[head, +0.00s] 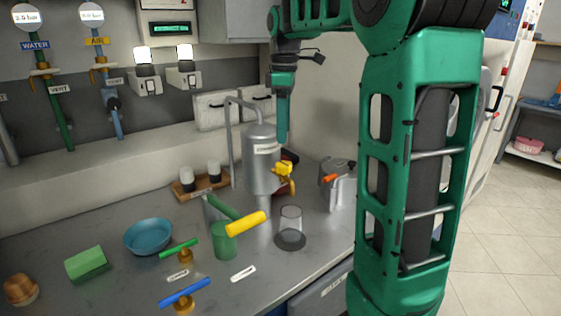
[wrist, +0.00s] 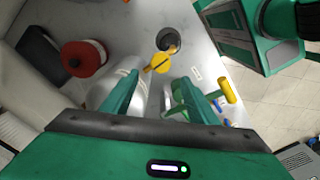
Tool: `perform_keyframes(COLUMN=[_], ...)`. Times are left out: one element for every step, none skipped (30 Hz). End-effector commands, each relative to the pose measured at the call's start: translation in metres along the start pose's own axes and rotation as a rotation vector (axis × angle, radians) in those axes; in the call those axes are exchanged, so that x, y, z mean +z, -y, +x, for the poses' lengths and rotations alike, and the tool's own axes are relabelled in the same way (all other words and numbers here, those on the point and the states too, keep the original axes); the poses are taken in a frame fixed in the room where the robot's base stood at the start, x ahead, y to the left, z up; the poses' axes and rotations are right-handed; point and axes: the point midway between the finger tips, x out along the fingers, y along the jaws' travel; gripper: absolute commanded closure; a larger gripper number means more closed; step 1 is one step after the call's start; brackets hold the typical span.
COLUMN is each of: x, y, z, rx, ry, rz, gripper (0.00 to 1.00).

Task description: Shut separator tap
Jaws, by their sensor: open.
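The separator (head: 261,172) is an upright grey metal cylinder with a label and a bent pipe, standing on the steel counter. Its yellow tap (head: 284,169) sticks out on the right side. In the wrist view the tap (wrist: 158,63) lies just beyond the fingertips, beside the grey separator body (wrist: 108,88). I cannot tell whether the tap is open or shut. My gripper (head: 283,138) points down above the tap, next to the separator's top. In the wrist view my gripper (wrist: 158,85) is open and apart from the tap, with nothing held.
A clear glass (head: 291,219) stands on a dark disc below the tap. A green container with a yellow-handled lever (head: 246,223) stands in front. A metal can (head: 338,184) is to the right, a red round item (wrist: 83,58) behind. Blue bowl (head: 148,236) and small valves are left.

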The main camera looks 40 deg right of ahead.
Motion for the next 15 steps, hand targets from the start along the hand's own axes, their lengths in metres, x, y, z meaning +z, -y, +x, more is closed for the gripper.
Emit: perform_keyframes(x=[0.000,0.000,0.001,0.001,0.001,0.001,0.001,0.002,0.002,0.002,0.002,0.002,0.002,0.002,0.002], y=[0.001,0.001,0.001,0.001,0.001,0.001,0.001,0.002,0.001,0.001,0.001,0.001,0.001,0.001,0.001], z=[0.006,0.011,0.018,0.023,0.028,0.036,0.041,0.047,0.054,0.059,0.064,0.070,0.075,0.079,0.083], rx=[-0.003,-0.003,-0.003,-0.003,-0.003,-0.003,-0.003,-0.004,-0.003,-0.004,-0.002,-0.003,-0.003,-0.002,-0.002], ry=[0.001,0.001,0.002,0.002,0.002,0.002,0.002,0.003,0.003,0.003,0.003,0.003,0.003,0.002,0.002], rz=[0.000,0.001,0.002,0.001,0.002,0.003,0.004,0.005,0.005,0.006,0.006,0.006,0.006,0.006,0.006], gripper=[0.46,0.46,0.46,0.46,0.46,0.46,0.46,0.46,0.46,0.46,0.46,0.46,0.46,0.46,0.46])
